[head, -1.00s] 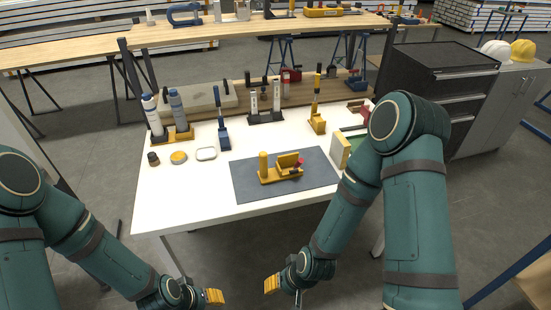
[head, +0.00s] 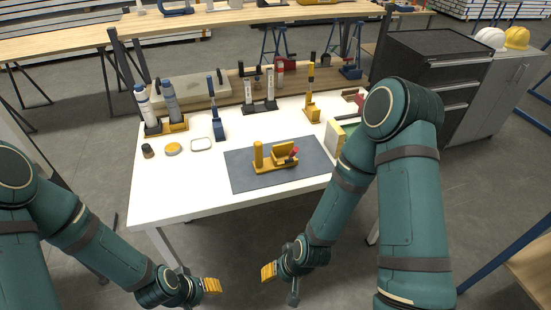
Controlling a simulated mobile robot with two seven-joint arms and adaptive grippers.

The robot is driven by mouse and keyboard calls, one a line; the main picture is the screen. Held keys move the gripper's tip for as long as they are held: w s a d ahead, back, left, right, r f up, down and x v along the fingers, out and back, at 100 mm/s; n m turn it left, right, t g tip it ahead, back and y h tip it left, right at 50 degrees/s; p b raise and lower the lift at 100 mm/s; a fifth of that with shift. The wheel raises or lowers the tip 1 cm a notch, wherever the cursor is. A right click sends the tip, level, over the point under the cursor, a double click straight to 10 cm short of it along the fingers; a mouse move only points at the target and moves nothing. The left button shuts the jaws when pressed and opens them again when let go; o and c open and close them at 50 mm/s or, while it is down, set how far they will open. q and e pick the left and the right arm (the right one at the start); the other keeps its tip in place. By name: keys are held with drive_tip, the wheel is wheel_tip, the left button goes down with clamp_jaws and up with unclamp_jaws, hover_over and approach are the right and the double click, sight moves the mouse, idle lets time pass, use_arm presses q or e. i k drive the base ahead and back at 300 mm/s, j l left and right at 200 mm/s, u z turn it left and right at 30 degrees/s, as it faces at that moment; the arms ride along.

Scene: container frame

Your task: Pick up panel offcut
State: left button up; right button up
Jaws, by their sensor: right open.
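A cream, block-like piece (head: 335,138) stands upright at the right side of the white table, by the right edge of the grey mat; it looks like the panel offcut, though I cannot be sure. My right arm partly covers the area beside it. My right gripper (head: 268,272) has yellow fingertips and is open and empty, low in front of the table and well away from the piece. My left gripper (head: 212,286) is also low in front of the table, to the left of the right one; its jaw opening is unclear. Neither gripper touches anything.
A yellow clamp fixture (head: 275,159) sits on the grey mat (head: 245,180). Two bottles in a yellow rack (head: 165,128), upright tools and small round containers line the table's back and left. The white table's (head: 160,200) front left is clear.

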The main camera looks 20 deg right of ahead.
sight(335, 137)
drive_tip(key=i+l+u, duration=0.15)
drive_tip(key=l+u, duration=0.3)
drive_tip(key=l, duration=0.65)
drive_tip(key=l+u, duration=0.4)
drive_tip(key=l, duration=0.75)
